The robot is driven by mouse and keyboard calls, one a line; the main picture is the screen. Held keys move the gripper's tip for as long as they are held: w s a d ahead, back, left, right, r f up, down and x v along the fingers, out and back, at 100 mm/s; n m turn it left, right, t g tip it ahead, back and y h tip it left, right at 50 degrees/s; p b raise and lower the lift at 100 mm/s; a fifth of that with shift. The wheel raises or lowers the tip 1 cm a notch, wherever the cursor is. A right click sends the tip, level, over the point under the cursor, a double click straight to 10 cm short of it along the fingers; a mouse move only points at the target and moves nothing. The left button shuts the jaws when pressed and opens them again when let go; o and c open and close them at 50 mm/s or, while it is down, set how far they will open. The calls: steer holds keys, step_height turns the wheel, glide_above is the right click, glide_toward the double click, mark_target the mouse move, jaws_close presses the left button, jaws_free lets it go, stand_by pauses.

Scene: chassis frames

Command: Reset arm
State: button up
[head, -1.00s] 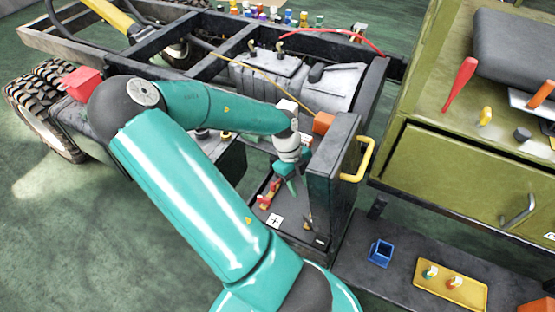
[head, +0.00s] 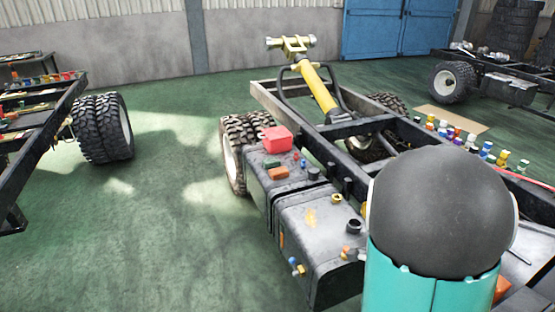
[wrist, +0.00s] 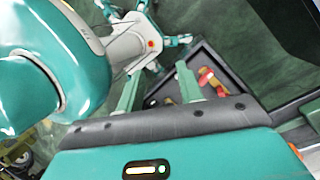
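My gripper (wrist: 158,72) shows in the wrist view. Its two teal fingers stand apart with a gap between them, and nothing is gripped. Behind the fingers is a dark tray (wrist: 238,98) with a red and yellow item (wrist: 212,83) in it. The head view shows only a black and teal part of my arm, large at the lower right. My gripper is outside that view.
In the head view a truck chassis (head: 268,91) with a red box (head: 277,139) lies beside my arm. Small coloured parts (head: 470,140) stand behind it. Another wheeled frame (head: 45,135) is at left. Green floor (head: 150,220) between them is clear.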

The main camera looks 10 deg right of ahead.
steer(key=s+a+r+n+t+h, duration=0.1)
steer(key=a+r+n+t, duration=0.2)
steer(key=a+r+n, duration=0.5)
steer(key=s+a+r+n+t+h, duration=0.1)
steer(key=a+r+n+t+h, duration=0.1)
steer(key=a+r+n, duration=0.6)
step_height(320, 180, up, 6)
steer(key=n+t, duration=0.1)
steer(key=n, duration=0.6)
steer(key=shift+r+n+t, duration=0.2)
steer(key=shift+n+t, duration=0.2)
steer(key=shift+w, duration=0.1)
